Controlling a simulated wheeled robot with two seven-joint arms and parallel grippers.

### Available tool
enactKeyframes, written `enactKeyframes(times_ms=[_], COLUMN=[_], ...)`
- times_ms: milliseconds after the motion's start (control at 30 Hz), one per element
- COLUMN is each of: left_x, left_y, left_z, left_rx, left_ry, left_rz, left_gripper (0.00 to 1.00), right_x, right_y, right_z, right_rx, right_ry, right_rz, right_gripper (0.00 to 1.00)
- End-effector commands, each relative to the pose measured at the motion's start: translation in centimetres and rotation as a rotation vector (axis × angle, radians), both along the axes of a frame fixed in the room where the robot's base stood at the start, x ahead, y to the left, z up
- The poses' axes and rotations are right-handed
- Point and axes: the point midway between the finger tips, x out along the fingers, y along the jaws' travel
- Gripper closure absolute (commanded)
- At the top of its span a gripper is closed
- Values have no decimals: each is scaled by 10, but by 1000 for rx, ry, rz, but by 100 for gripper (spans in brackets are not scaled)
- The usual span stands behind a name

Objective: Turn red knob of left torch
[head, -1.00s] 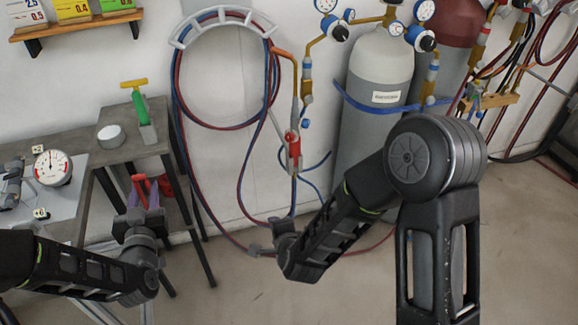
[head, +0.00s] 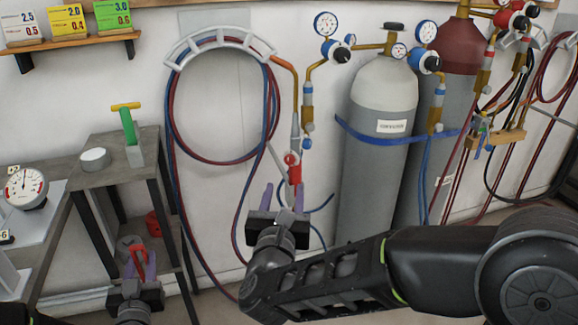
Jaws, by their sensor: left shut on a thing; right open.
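The left torch (head: 295,120) hangs upright against the white wall beside the coiled hoses, its bent copper tip at the top. Its red knob (head: 291,159) shows on the lower part of the torch. My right gripper (head: 283,190) is open, its two purple fingers pointing up just below the knob in the picture. I cannot tell how deep the gap is. The lower end of the torch is hidden behind this gripper. My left gripper (head: 139,264) is at the lower left, well away from the torch, shut on a small red looped object (head: 137,253).
A hose rack (head: 220,40) with red and blue hoses hangs left of the torch. Grey gas cylinders (head: 376,150) with gauges stand to the right. A small table (head: 118,157) stands at left, above my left gripper in the picture.

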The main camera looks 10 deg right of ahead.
Motion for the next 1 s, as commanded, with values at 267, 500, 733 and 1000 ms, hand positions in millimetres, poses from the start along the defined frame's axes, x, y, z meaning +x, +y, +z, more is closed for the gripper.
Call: enactKeyframes(times_ms=[267, 500, 733, 1000], left_x=[0, 0, 0, 0], left_y=[0, 0, 0, 0], left_z=[3, 6, 9, 9], left_rx=[0, 0, 0, 0], left_ry=[-1, -1, -1, -1], left_rz=[0, 0, 0, 0], left_gripper=[89, 89, 89, 89], right_x=[26, 70, 103, 113], right_y=[-9, -24, -35, -39], right_z=[0, 0, 0, 0], right_rx=[-2, -2, -2, -2], right_ry=[2, 2, 2, 1], right_rz=[-2, -2, 0, 1], right_gripper=[55, 55, 55, 55])
